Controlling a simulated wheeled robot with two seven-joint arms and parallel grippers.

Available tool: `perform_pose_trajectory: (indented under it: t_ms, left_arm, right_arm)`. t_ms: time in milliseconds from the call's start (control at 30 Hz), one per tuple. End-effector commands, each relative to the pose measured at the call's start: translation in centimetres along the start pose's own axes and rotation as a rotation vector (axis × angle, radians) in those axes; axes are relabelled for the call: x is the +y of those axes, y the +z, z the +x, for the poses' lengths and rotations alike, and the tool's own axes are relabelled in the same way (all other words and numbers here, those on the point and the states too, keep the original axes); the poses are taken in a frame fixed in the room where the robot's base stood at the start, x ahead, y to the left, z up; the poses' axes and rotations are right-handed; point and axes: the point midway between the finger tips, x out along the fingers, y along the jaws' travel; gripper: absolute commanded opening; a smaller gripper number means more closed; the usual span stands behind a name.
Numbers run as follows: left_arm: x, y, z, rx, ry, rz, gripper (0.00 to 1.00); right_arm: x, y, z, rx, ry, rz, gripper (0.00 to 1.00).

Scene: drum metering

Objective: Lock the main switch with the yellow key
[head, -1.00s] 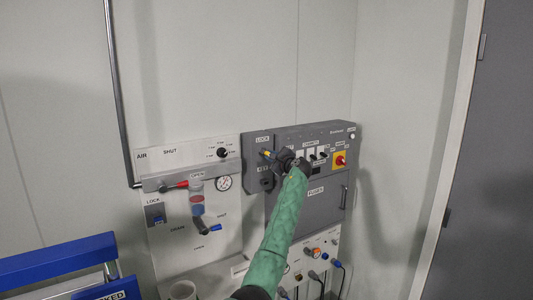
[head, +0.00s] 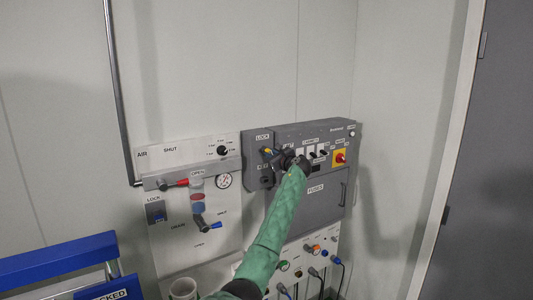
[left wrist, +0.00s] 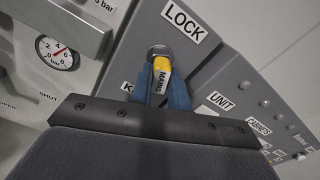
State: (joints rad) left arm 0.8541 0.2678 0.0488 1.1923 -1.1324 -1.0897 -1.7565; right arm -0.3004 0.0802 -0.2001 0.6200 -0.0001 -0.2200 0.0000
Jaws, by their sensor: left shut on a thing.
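My left gripper (left wrist: 162,92) is shut on the yellow key (left wrist: 160,72), with one blue fingertip on each side of it. The key carries a tag reading "MAINS". Its far end meets a round metal lock (left wrist: 159,51) below the LOCK label; how deep it sits I cannot tell. In the head view the yellow key (head: 267,151) shows as a small spot at the left of the grey panel. The main switch, apparently the red knob on a yellow plate (head: 340,158), is on the same panel to the right. My right gripper is not in view.
An air board (head: 190,240) with a red-handled valve, gauge (head: 223,181) and blue-tipped lever is left of the grey panel. Sockets with plugs and cables are below. A blue-framed stand (head: 60,258) is at lower left. A dark door (head: 495,170) is at right.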

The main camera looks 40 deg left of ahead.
Motion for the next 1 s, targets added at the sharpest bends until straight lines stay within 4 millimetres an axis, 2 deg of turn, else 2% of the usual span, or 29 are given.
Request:
perform_pose_trajectory:
  t_ms: [333,700,1000]
  left_arm:
    - [0.0,-0.1,0.0,0.0,0.0,0.032,0.0]
    - [0.1,0.0,0.0,-0.001,0.001,0.376,0.0]
    - [0.0,-0.1,0.0,0.001,0.0,0.409,0.0]
  right_arm:
    - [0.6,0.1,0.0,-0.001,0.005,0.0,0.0]
    - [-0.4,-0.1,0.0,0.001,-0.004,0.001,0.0]
    - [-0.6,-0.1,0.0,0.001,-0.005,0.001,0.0]
